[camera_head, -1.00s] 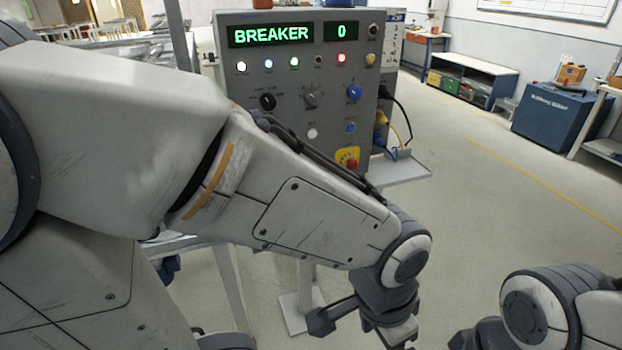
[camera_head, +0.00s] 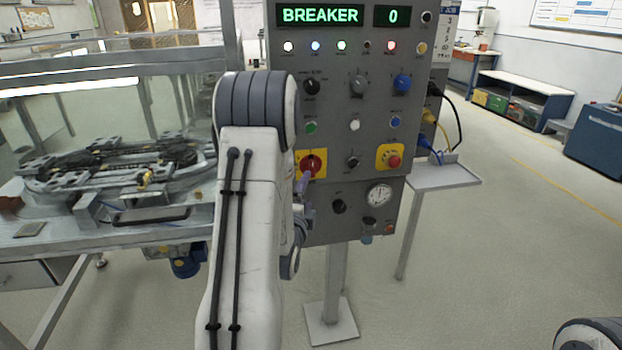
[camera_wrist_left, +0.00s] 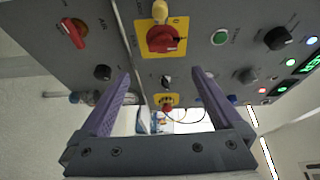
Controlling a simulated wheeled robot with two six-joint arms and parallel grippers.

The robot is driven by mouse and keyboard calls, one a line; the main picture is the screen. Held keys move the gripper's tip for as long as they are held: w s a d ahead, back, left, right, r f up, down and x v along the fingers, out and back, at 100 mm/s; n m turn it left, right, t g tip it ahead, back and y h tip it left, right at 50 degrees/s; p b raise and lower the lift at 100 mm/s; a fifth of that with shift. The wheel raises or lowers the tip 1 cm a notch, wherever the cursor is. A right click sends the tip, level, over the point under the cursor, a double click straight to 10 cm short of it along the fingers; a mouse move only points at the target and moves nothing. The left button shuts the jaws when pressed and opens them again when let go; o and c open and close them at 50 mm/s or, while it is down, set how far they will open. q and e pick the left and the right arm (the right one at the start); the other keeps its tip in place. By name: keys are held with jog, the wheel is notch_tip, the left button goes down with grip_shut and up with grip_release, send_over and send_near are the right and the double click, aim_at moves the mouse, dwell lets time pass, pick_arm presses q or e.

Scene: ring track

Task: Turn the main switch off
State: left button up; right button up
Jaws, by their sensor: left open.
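The main switch is a red rotary knob (camera_head: 312,164) on a yellow plate on the grey control panel (camera_head: 350,134). In the left wrist view the red knob (camera_wrist_left: 163,39) is just beyond the fingertips, with a yellow part (camera_wrist_left: 159,11) beside it. My left gripper (camera_head: 303,186) is by the panel just below the knob, partly hidden by my own arm. In the wrist view its two purple fingers (camera_wrist_left: 162,76) are spread with nothing between them; contact with the knob cannot be told. My right gripper is out of view.
A red emergency button (camera_head: 394,161) on another yellow plate is right of the knob. A black knob (camera_head: 352,161) lies between them. Another red handle (camera_wrist_left: 73,33) shows in the wrist view. The display (camera_head: 320,15) reads BREAKER 0. A track table (camera_head: 110,240) stands left; open floor lies right.

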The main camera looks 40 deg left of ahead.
aim_at(312, 170)
pick_arm(q)
jog(key=x, duration=0.6)
jog(key=b+x, duration=0.1)
jog(key=x, duration=0.2)
jog(key=shift+a+r, duration=0.35)
jog(key=shift+a, duration=0.15)
jog(key=shift+w+a, duration=0.2)
jog(key=shift+w, duration=0.2)
jog(key=c, duration=1.4)
jog(key=shift+f, duration=0.1)
